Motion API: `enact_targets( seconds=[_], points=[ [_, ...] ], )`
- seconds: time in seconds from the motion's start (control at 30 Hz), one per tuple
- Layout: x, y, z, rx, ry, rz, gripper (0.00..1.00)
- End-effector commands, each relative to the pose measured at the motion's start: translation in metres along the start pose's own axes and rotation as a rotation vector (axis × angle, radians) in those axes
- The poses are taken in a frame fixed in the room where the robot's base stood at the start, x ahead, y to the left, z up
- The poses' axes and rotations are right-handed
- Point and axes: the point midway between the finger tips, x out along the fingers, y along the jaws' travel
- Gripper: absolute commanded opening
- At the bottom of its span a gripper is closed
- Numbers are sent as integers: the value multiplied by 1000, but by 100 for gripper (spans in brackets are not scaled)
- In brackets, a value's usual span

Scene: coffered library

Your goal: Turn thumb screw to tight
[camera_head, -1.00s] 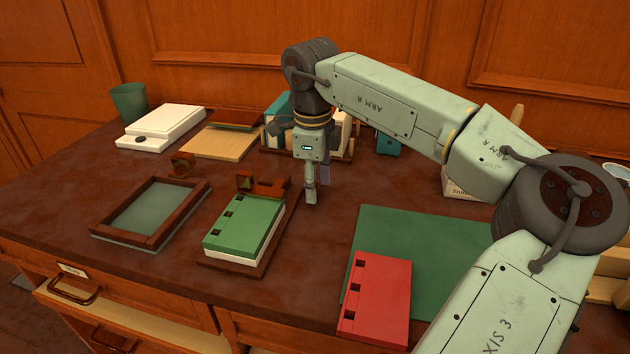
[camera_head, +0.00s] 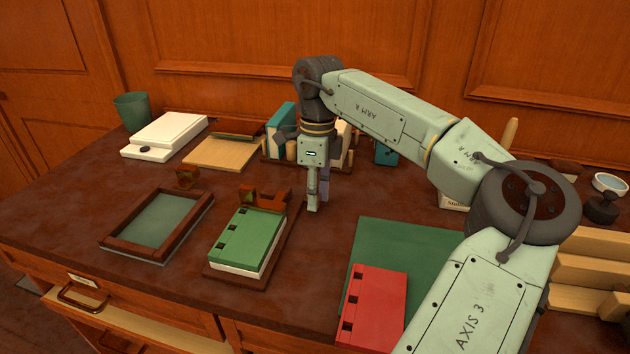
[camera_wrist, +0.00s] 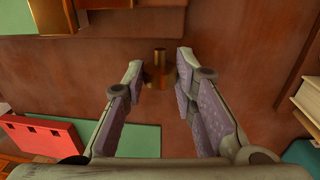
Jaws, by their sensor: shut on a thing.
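In the wrist view a small brass piece with an upright stem, seemingly the thumb screw (camera_wrist: 159,66), stands between the fingertips of my gripper (camera_wrist: 159,72). The fingers are on either side of it, shut on it; the exact contact is hard to see. In the head view my gripper (camera_head: 318,205) points down at the desk, just right of a wooden board (camera_head: 277,258) that holds a green block (camera_head: 240,235) with square notches. A wooden clamp piece with a brass part (camera_head: 262,199) sits at the board's back. The screw is hidden there by my fingers.
A red notched block (camera_head: 375,300) lies on a green mat (camera_head: 400,245) at the front right. A framed tray (camera_head: 158,226) lies left of the board. A white scale (camera_head: 165,135) and a teal-ended rack (camera_head: 282,122) stand behind.

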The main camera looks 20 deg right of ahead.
Motion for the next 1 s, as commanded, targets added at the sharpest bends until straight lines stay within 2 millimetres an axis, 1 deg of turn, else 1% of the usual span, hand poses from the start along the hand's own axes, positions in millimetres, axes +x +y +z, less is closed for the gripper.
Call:
enact_targets(
  seconds=[0.03,0.2,0.3,0.67,0.7,1.0],
  points=[
    [-9,0,1,1,-2,45,0],
    [-6,-3,1,2,-2,163,0],
    [-3,-3,0,0,1,203,0],
    [0,-4,0,0,1,221,0],
    [0,-4,0,0,1,221,26],
    [0,-4,0,0,1,221,46]
  ],
)
